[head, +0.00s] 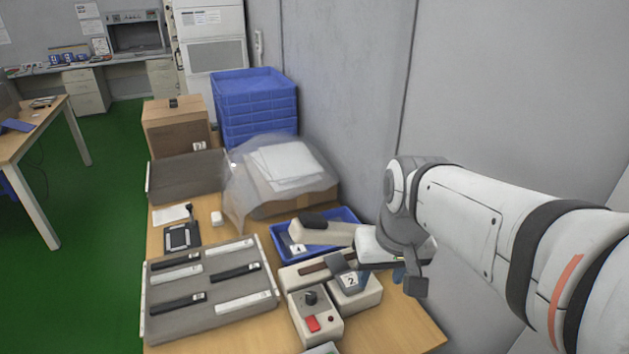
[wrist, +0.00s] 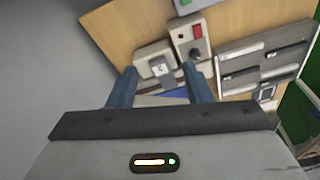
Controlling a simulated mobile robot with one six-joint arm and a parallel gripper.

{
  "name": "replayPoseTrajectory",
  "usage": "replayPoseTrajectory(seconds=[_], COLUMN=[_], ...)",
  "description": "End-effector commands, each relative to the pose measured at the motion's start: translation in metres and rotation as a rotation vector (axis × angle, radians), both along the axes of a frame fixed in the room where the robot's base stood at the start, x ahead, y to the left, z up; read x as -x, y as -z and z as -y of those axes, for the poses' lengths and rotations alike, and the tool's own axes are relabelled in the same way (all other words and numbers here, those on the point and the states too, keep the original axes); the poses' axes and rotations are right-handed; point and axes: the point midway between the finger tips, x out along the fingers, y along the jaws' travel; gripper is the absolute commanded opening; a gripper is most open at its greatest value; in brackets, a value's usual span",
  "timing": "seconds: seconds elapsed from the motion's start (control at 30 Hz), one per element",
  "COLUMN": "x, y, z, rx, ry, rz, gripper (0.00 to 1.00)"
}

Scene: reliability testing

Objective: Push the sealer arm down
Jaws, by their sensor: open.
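The sealer (head: 318,270) stands on the wooden table's right part, with a long beige base, a control box (head: 316,322) with black knob and red switch, and a block labelled 2 (head: 357,294). Its beige sealer arm (head: 335,235) with a black end looks raised above the base; its right end is hidden behind my gripper. My gripper (head: 398,275) is over the sealer's right side, its blue fingers mostly hidden in the head view. In the wrist view my gripper (wrist: 166,70) is open and empty, with the labelled block (wrist: 158,68) beyond its fingers. Contact cannot be told.
A blue tray (head: 284,253) lies just behind the sealer, against the wall. A grey rack (head: 210,285) with several black and white strips is at left. A plastic-covered box (head: 275,180) and stacked blue crates (head: 254,100) stand farther back. The wall is close on the right.

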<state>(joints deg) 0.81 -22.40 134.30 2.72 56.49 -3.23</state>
Motion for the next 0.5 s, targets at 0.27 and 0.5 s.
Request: replayPoseTrajectory(seconds=[0.27,0.5], x=[-0.072,-0.133], y=[-0.04,-0.061], z=[-0.007,-0.013], rx=[-0.067,-0.136], ry=[-0.055,-0.117], rz=[-0.085,-0.147], gripper=[0.22,0.03])
